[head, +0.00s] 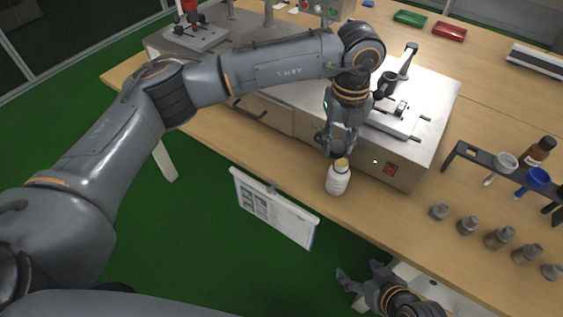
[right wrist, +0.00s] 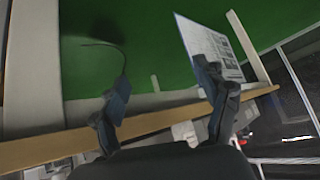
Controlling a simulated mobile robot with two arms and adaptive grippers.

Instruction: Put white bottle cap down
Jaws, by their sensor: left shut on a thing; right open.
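A white bottle (head: 338,180) with a yellowish top stands upright near the front edge of the table, in the head view. My left gripper (head: 338,148) is directly above the bottle, pointing down, with its fingers closed at the yellowish top. It is shut on the cap, which its fingers largely hide; I cannot tell whether the cap touches the bottle. My right gripper (head: 358,283) is open and empty, low in front of the table. It also shows in the right wrist view (right wrist: 162,84) with its two fingers apart.
A metal machine (head: 405,165) stands just behind the bottle. A hanging clipboard (head: 275,210) is on the table's front side. Bare tabletop lies right of the bottle.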

